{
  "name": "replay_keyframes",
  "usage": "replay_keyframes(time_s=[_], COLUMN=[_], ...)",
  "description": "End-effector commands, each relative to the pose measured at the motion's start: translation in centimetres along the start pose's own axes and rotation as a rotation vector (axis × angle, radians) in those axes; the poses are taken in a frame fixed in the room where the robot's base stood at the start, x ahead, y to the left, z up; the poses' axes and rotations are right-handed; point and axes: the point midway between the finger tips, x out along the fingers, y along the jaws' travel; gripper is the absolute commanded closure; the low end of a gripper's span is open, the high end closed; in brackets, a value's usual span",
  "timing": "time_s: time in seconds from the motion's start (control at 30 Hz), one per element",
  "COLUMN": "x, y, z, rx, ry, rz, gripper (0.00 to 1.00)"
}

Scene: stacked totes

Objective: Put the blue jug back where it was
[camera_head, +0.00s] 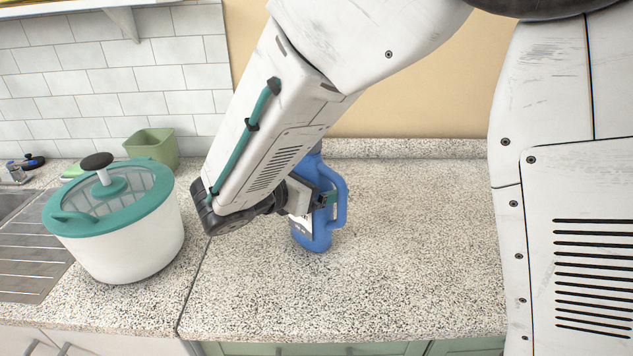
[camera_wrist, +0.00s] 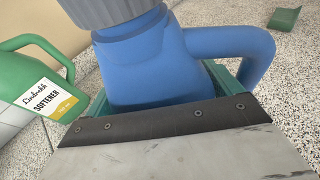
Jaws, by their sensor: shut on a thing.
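The blue jug (camera_head: 316,232) stands upright over the speckled worktop, right of the seam, with its handle to the right. My gripper (camera_head: 324,199) is shut on the jug at its middle. In the wrist view the blue jug (camera_wrist: 145,68) fills the centre, with its grey cap at the top edge and its handle arching right. Green pads show at both sides of its body. My arm hides the jug's upper left part in the head view. I cannot tell whether its base touches the worktop.
A green softener jug (camera_wrist: 42,92) stands left of the blue jug in the wrist view. A white salad spinner (camera_head: 125,245) with a teal lid stands left, near a green pot (camera_head: 152,146) and a sink (camera_head: 35,255). The worktop (camera_head: 420,250) to the right is clear.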

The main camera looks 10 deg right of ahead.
Motion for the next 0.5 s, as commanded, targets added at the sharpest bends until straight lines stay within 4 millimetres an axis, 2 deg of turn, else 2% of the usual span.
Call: replay_keyframes(time_s=[0.07,0.1,0.4,0.5], x=[0.1,0.1,0.0,-1.2], y=[0.0,0.0,0.0,0.1], z=[-0.3,-0.2,0.1,0.1], rx=[-0.001,0.000,0.001,-0.001], ry=[0.000,0.000,0.000,0.001], rz=[0.000,0.000,0.000,0.002], gripper=[0.33,0.01,0.00,0.00])
